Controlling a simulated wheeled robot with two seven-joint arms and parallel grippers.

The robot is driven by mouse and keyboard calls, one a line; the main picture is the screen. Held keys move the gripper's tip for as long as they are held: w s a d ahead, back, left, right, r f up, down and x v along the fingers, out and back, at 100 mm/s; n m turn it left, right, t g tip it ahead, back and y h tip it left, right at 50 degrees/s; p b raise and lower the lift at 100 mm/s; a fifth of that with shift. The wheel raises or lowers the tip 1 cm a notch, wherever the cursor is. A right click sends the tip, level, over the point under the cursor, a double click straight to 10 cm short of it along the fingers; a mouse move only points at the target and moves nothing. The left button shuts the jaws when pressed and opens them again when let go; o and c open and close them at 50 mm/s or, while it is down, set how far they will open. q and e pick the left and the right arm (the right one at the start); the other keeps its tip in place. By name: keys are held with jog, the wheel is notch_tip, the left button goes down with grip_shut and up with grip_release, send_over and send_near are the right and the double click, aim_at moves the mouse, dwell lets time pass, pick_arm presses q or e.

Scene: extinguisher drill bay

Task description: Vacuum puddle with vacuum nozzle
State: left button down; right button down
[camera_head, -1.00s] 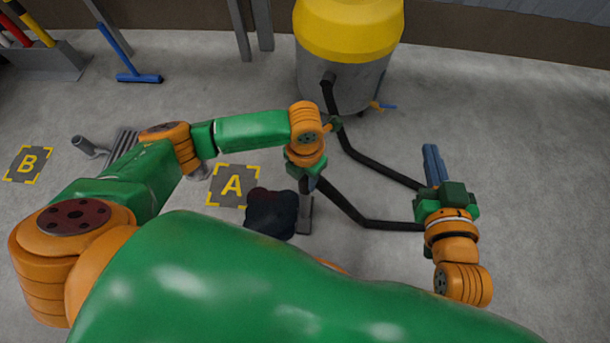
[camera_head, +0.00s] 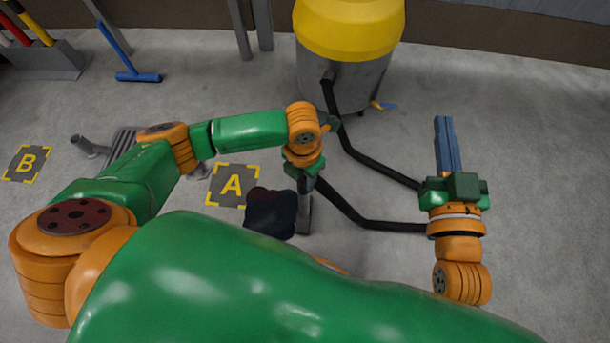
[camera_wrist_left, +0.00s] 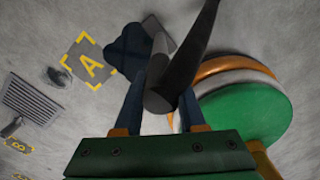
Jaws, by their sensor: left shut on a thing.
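The puddle (camera_head: 268,212) is a dark, rounded patch on the floor beside the A marking. It also shows in the left wrist view (camera_wrist_left: 127,52). The vacuum nozzle (camera_head: 304,217) is a grey wand reaching down at the puddle's right edge; whether its tip touches the puddle is unclear. My left gripper (camera_head: 308,185) is shut on the nozzle. In the left wrist view the nozzle's grey and black tube (camera_wrist_left: 161,95) lies between the blue fingers. My right gripper (camera_head: 446,145) is empty, pointing away from me at the right, its blue fingers close together.
A yellow-topped grey vacuum drum (camera_head: 345,80) stands at the back; its black hose (camera_head: 375,168) bends across the floor and passes by my right wrist. A floor grate, A and B markings (camera_head: 27,163), a blue squeegee (camera_head: 138,77) and a tool rack (camera_head: 45,65) lie left. The right floor is clear.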

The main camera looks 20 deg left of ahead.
pick_arm(q)
jog(key=s+a+p, duration=0.4)
jog(key=a+p, duration=0.1)
jog(key=a, duration=1.3)
jog(key=shift+s, duration=0.15)
dwell(1.7)
notch_tip(320, 180, up, 8)
jog(key=p, duration=0.9)
